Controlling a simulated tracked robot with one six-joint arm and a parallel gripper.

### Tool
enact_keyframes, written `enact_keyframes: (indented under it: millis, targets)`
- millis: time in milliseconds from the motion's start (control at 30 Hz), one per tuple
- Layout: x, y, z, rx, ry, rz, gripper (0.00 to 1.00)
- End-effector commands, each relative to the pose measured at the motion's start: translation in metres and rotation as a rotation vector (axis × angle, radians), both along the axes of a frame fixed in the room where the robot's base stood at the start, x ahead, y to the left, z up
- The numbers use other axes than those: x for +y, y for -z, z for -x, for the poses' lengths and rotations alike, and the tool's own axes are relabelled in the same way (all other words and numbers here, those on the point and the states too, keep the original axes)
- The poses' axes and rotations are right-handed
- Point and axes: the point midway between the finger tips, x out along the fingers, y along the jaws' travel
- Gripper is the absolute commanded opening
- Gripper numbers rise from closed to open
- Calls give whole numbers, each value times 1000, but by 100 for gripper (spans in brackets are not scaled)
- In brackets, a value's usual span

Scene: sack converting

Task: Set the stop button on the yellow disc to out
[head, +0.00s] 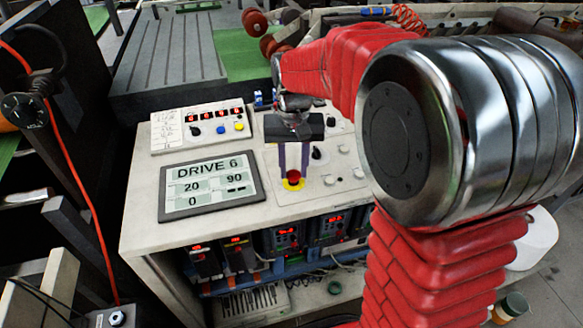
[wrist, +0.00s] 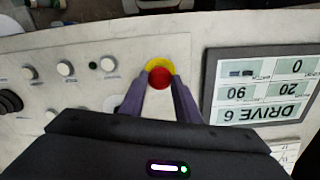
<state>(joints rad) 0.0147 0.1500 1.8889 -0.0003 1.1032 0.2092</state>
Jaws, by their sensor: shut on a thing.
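The red stop button (head: 293,176) stands on the yellow disc (head: 291,185) on the sloped console panel, right of the display. In the wrist view the red stop button (wrist: 160,77) sits between the fingertips, with the yellow disc (wrist: 160,63) showing behind it. My gripper (head: 293,170) points down at the panel and its two purple fingers are shut on the button's sides. My gripper (wrist: 160,84) also shows in the wrist view with a finger on each side of the red cap. Whether the button is in or out cannot be told.
A display (head: 211,186) reading DRIVE 6 lies left of the button. White knobs (head: 343,149) and a black knob (head: 316,153) sit to its right. A box with red digits and coloured buttons (head: 203,128) stands behind the display. Drive units (head: 288,237) fill the shelf below.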

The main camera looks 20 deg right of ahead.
Motion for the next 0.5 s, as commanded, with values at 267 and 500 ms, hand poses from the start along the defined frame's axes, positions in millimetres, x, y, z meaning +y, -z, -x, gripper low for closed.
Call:
enact_keyframes:
  millis: [267,500]
  targets:
    - [0,-8,0,-2,0,-1,0]
    - [0,-7,0,-2,1,-1,44]
